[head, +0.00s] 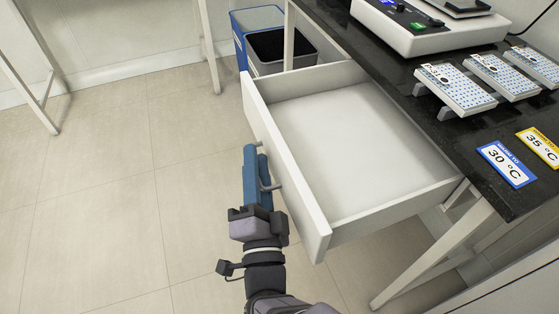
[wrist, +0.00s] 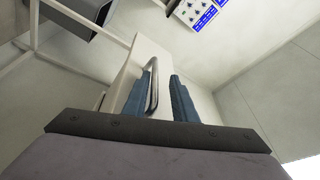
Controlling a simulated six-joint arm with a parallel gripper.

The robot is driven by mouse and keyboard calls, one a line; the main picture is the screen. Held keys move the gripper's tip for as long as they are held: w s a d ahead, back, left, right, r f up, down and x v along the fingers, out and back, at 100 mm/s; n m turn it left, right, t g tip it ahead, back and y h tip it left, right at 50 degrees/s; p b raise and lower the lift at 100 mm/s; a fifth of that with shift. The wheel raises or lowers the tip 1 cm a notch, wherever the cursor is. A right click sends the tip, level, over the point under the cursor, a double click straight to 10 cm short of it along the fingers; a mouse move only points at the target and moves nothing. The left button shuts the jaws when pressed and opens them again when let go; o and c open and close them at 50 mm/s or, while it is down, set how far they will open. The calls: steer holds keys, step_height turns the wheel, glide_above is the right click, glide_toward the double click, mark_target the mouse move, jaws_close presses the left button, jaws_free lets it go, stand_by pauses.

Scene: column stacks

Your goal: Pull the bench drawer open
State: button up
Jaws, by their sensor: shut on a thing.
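The bench drawer (head: 345,135) is white and stands well out from under the black bench top in the head view. Its inside is empty. Its front panel (head: 281,160) faces left and carries a metal bar handle (head: 273,186). My gripper (head: 256,165) has blue fingers and is at the handle, shut on it, just outside the front panel. In the wrist view the handle (wrist: 152,88) shows as a grey bar by the left finger, and the blue fingers (wrist: 160,98) stand on either side of the middle.
The black bench top (head: 395,85) holds a white device (head: 425,28), several tube racks (head: 455,88) and temperature cards (head: 507,164). A grey bin (head: 283,48) and a blue bin (head: 240,45) stand behind the drawer. The floor (head: 110,190) at left is clear.

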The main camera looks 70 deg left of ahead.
mark_target(283, 193)
steer(key=shift+t, duration=0.7)
steer(key=w+d+f, duration=0.1)
steer(key=d, duration=0.1)
steer(key=w+d+f, duration=0.1)
steer(key=d, duration=0.1)
steer(key=d+f, duration=0.1)
steer(key=d, duration=0.1)
steer(key=shift+w+d, duration=0.1)
steer(key=shift+w, duration=0.3)
steer(key=shift+b+x, duration=0.3)
steer(key=shift+x, duration=3.45)
jaws_close()
